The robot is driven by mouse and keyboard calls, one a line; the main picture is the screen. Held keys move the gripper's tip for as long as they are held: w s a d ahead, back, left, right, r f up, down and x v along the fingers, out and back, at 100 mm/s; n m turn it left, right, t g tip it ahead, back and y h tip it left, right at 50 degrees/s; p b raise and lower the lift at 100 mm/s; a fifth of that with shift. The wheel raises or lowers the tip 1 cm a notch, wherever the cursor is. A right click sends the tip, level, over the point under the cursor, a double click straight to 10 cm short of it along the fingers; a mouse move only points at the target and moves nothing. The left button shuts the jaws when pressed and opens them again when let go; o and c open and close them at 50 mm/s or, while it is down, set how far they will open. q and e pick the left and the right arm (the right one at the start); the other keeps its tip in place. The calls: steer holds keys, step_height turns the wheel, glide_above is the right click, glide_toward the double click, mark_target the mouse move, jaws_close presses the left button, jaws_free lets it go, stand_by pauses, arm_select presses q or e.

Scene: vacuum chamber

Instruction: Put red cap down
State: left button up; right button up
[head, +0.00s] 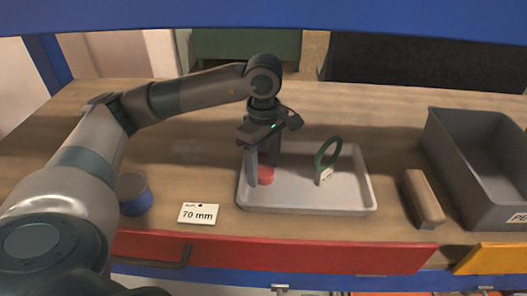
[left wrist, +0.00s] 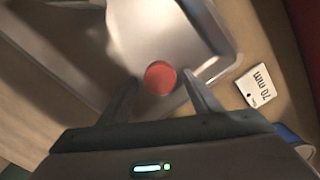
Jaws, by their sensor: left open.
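The red cap (head: 265,175) is a small round red piece in the left part of the light grey tray (head: 308,206). In the head view my left gripper (head: 263,173) points down over the tray, with its fingers at the cap. In the left wrist view the cap (left wrist: 160,78) lies between the two open fingertips (left wrist: 160,84), with gaps visible beside it. It appears to rest on the tray floor. My left gripper is open. My right gripper is not in view.
A green ring (head: 328,153) with a white tag stands in the tray. A white "70 mm" card (head: 199,213) and a blue-and-grey round container (head: 134,194) are left of the tray. A brown-topped block (head: 424,197) and a grey bin (head: 470,165) stand to the right.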

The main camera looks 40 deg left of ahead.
mark_target(264, 171)
arm_select(q)
steer(key=shift+r, duration=0.3)
step_height(264, 171, up, 12)
steer(key=b, duration=0.3)
steer(key=shift+f, duration=0.2)
steer(key=shift+d, duration=0.1)
stand_by(0.4)
